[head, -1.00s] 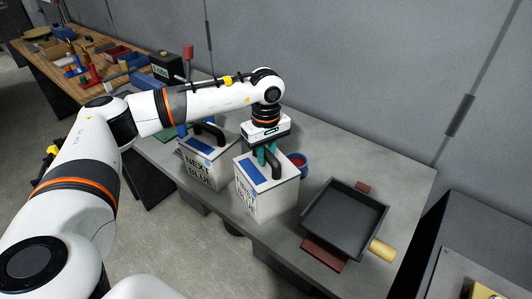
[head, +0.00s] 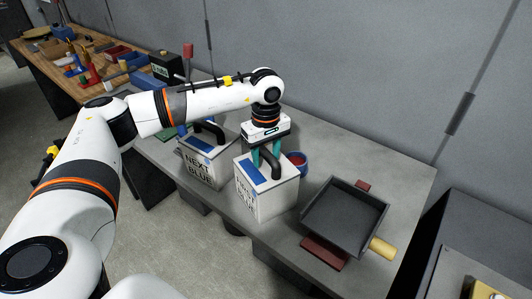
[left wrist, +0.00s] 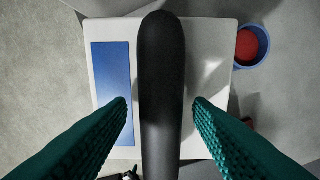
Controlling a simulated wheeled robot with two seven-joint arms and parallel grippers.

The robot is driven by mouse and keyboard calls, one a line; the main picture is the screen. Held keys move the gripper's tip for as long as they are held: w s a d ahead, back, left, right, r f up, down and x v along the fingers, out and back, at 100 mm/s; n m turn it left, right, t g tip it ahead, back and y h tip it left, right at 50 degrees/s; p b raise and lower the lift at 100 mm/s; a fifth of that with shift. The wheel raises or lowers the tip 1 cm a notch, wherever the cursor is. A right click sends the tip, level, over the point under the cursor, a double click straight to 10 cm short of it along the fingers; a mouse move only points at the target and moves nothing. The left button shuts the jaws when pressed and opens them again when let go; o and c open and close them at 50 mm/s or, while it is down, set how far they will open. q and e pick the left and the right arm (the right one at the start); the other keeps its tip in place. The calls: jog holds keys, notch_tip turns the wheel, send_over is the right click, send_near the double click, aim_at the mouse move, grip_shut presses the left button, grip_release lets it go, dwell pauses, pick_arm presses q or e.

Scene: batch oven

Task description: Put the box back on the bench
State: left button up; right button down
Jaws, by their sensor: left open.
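A white box (head: 269,202) with a blue patch on its lid and a black arched handle stands on the grey bench (head: 335,150). My left gripper (head: 265,153) is above it, fingers pointing down and open on either side of the handle. In the left wrist view the black handle (left wrist: 162,85) runs between the two green fingertips (left wrist: 160,105), with a gap on both sides. A second white box (head: 207,165) with a similar handle, lettered "NEXT BLUE", stands to the left on the bench. The right gripper is not in view.
A blue cup with red contents (head: 298,163) stands close behind the near box, to its right. A wooden table (head: 95,62) with several tools and bins is at the far left.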

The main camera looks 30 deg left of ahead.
pick_arm(q)
notch_tip(320, 180, up, 11)
jog(key=b, duration=0.3)
jog(key=shift+f+b, duration=0.1)
jog(key=shift+b, duration=0.2)
notch_tip(320, 180, up, 24)
jog(key=p, duration=1.5)
jog(key=shift+a, duration=0.1)
